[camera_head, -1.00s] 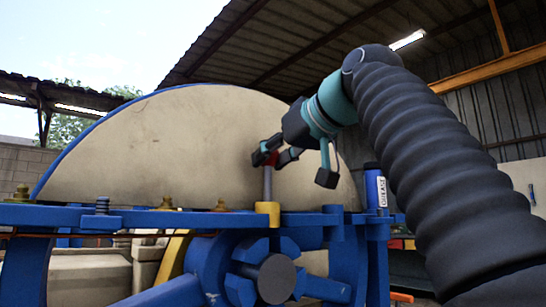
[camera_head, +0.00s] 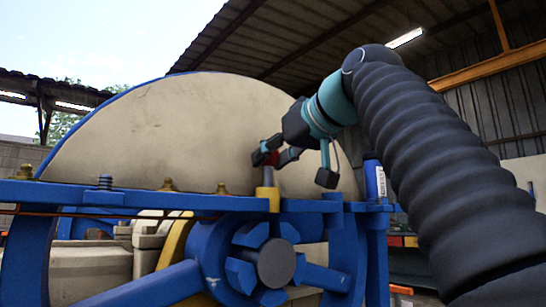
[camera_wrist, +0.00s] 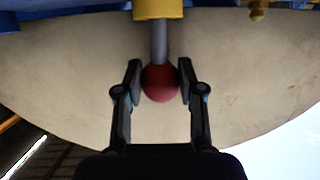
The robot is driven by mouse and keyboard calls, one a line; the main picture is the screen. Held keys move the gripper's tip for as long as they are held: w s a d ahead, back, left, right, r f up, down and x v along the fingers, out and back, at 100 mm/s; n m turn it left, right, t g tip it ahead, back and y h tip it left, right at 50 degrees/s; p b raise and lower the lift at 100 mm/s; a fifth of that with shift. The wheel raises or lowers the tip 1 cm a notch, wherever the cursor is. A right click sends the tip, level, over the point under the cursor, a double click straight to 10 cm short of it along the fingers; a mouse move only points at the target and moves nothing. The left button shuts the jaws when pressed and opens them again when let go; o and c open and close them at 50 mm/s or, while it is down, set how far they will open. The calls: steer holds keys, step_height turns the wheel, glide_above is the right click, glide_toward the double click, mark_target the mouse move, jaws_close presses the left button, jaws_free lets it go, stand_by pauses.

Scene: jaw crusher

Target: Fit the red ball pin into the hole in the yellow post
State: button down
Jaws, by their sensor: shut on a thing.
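The red ball pin has a red ball (camera_wrist: 160,83) and a grey shaft (camera_wrist: 159,42). My gripper (camera_head: 294,169) is shut on the red ball, with a finger on each side of it in the wrist view. In the head view the pin hangs upright below the fingers, its shaft (camera_head: 268,176) in line with the yellow post (camera_head: 268,200). The shaft's lower end is hidden at the post's top and looks to be inside the hole. The yellow post also shows at the top of the wrist view (camera_wrist: 158,8).
The post stands on a blue frame rail (camera_head: 120,198) in front of a large beige, blue-rimmed wheel (camera_head: 180,125). Brass fittings (camera_head: 167,185) line the rail. A blue grease can (camera_head: 374,181) stands to the right. Open air surrounds the gripper above the rail.

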mark_target(270, 179)
steer(key=shift+f+b, duration=1.1)
steer(key=shift+f, duration=0.75)
steer(key=c, duration=0.6)
jaws_free()
steer(key=v, duration=1.2)
steer(key=shift+w+r, duration=0.1)
steer(key=shift+r, duration=0.05)
